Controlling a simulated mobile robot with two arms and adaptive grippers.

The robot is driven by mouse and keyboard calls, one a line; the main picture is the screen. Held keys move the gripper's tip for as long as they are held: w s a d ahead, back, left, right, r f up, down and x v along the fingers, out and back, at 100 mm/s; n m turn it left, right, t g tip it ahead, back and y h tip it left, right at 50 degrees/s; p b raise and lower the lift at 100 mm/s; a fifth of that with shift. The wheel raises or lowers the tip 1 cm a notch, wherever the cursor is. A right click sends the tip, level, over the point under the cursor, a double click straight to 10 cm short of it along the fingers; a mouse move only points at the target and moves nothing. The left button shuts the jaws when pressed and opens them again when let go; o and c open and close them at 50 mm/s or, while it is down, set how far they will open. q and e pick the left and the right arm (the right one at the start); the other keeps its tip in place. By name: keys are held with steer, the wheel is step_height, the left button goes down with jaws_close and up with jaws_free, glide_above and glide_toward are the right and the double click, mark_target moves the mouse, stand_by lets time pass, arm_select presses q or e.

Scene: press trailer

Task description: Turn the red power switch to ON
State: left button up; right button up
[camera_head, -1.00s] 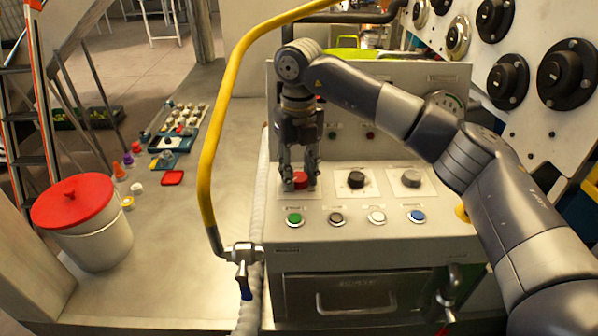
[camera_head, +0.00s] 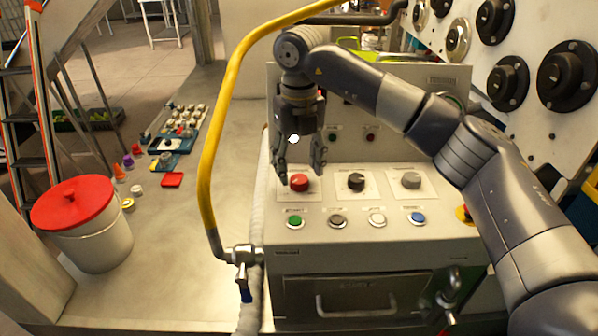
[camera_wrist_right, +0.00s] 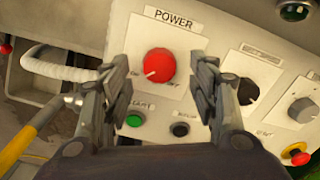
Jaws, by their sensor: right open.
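The round red power switch (camera_head: 299,182) sits at the left of the upper knob row on the grey control panel. In the right wrist view the red switch (camera_wrist_right: 159,65) lies under the POWER label (camera_wrist_right: 170,18). Its white mark points to the lower left there; small lettering flanks it, and the right word looks like OFF. My right gripper (camera_head: 301,171) is open and empty just above and behind the switch. In the wrist view its fingers (camera_wrist_right: 158,85) stand apart on both sides of the switch, not touching it. My left gripper is not in view.
A black knob (camera_head: 356,181) and a grey knob (camera_head: 411,180) are to the right. Green (camera_head: 294,221) and blue (camera_head: 417,217) buttons are in the row below. A yellow pipe (camera_head: 213,150) rises left of the panel. A red-lidded bucket (camera_head: 115,240) stands further left.

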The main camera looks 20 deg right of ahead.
mark_target(299, 178)
step_height(299, 178, up, 10)
steer(key=shift+f, duration=0.15)
stand_by(0.4)
